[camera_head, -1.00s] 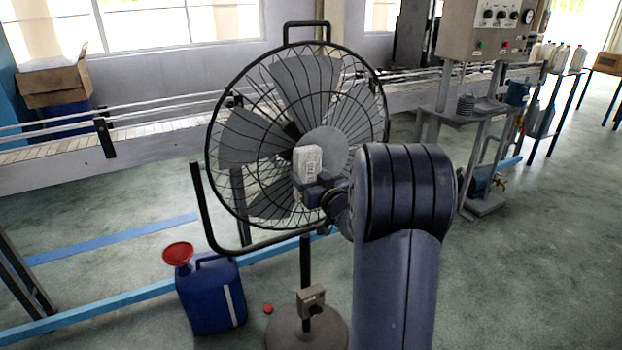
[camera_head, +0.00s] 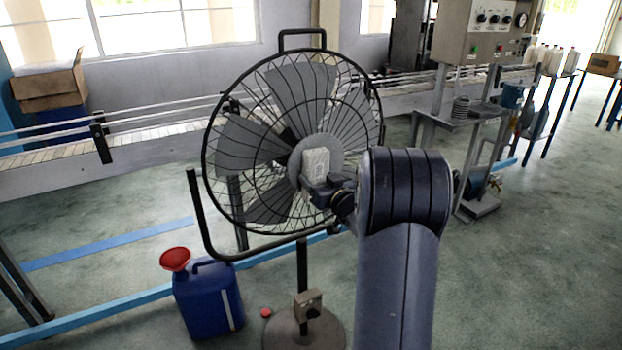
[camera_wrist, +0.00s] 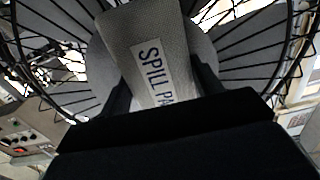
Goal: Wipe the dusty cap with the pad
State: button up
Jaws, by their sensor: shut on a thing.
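My gripper (camera_head: 318,190) is shut on a pale pad (camera_head: 316,163) and holds it up in front of the fan's middle. In the wrist view the pad (camera_wrist: 150,30) shows a white label with dark letters reading "SPILL PA", the rest cut off. The black finger (camera_wrist: 120,98) lies against its left side and the other against its right. The grey round cap (camera_head: 303,158) at the fan's hub is partly hidden behind the pad. I cannot tell whether the pad touches the cap or the wire guard.
The fan's black wire guard (camera_head: 215,130) surrounds the hub, on a stand with a round base (camera_head: 325,330). A blue jug (camera_head: 205,305) with a red funnel (camera_head: 175,259) stands left. A control panel cart (camera_head: 475,110) stands right. Open floor lies at right.

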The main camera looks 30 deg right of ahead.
jog(key=shift+w, duration=0.1)
jog(key=shift+a+b, duration=0.5)
jog(key=shift+a, duration=0.25)
jog(key=shift+a+r+b, duration=0.1)
jog(key=shift+a+b, duration=0.35)
jog(key=shift+a, duration=0.8)
jog(key=shift+s+d, duration=0.1)
jog(key=shift+s, duration=2.85)
jog(key=shift+s, duration=1.5)
